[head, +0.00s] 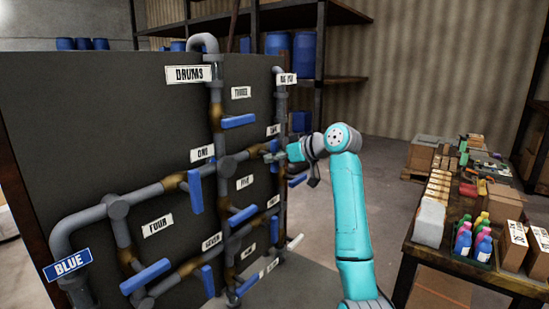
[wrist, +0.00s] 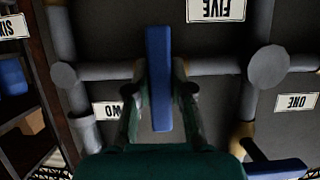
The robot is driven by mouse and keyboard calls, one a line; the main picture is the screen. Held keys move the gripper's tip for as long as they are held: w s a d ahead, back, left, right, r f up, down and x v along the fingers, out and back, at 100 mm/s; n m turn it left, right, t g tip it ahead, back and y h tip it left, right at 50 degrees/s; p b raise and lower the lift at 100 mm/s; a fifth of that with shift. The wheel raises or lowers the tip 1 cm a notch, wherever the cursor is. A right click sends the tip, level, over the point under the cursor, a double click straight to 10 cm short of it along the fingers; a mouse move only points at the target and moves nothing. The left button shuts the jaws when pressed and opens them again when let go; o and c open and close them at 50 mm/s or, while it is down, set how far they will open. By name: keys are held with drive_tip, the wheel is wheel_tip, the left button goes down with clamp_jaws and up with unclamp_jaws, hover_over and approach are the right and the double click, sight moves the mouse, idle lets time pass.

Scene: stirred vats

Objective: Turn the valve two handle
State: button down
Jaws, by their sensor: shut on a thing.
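The valve two handle is a blue bar (wrist: 158,80) in the middle of the wrist view, standing upright in the picture across a grey horizontal pipe. The upside-down label TWO (wrist: 121,110) is just left of it, partly covered by a finger. My gripper (wrist: 160,88) has one finger on each side of the bar and is shut on it. In the head view my gripper (head: 274,156) is at the right part of the panel, below the small label TWO (head: 273,130). The handle is mostly hidden there behind my gripper.
The dark panel (head: 120,140) carries grey pipes and several other blue handles, among them valve one's (head: 195,192) and one under THREE (head: 238,121). In the wrist view another handle (wrist: 276,169) is at lower right. A loaded table (head: 425,243) stands right, with open floor between.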

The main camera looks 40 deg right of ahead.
drive_tip(key=c, duration=1)
unclamp_jaws()
drive_tip(key=shift+s, duration=0.1)
drive_tip(key=v, duration=1.2)
